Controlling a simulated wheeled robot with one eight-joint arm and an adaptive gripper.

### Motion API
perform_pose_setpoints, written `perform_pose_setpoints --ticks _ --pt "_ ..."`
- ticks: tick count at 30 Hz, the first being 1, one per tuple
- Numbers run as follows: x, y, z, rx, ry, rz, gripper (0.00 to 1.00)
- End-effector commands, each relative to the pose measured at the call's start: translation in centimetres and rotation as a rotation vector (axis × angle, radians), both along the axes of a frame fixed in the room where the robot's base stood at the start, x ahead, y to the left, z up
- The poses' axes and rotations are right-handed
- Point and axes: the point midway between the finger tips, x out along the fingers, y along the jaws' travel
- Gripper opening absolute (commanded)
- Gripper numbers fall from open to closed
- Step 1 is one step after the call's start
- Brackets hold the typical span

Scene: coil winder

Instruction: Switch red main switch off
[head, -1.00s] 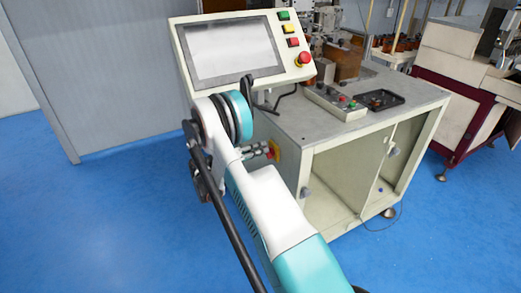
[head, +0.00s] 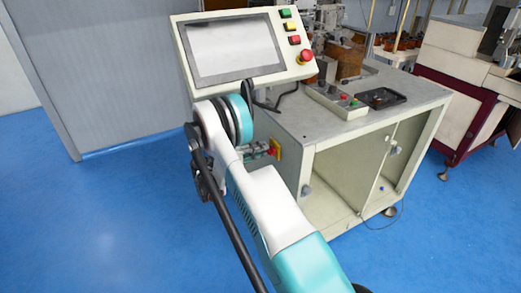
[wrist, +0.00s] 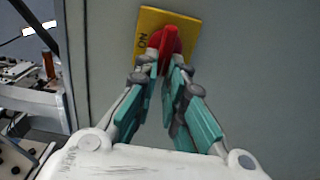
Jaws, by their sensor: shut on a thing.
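The red main switch (wrist: 168,42) sits on a yellow plate (wrist: 190,27) on the grey side panel of the winder cabinet. The plate carries the word ON at its left side and looks tilted in the wrist view. My gripper (wrist: 166,62) is shut on the red switch knob, with its fingertips on both sides of it. Part of the knob is hidden by the fingers. In the head view the red knob (head: 271,151) and the yellow plate (head: 278,149) show at the cabinet's left side, with my gripper (head: 266,151) at the knob.
A control panel (head: 232,47) with a screen stands above the cabinet. Its red emergency button (head: 305,55) is at the right edge. Blue floor is clear at left.

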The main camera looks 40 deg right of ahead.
Motion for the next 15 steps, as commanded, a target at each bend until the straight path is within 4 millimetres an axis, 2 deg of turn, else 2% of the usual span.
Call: perform_pose_setpoints --ticks 14,15 --pt "0.07 0.06 -0.09 0.004 0.014 0.002 0.00" --pt "0.07 0.06 -0.09 0.004 0.014 0.002 0.13"
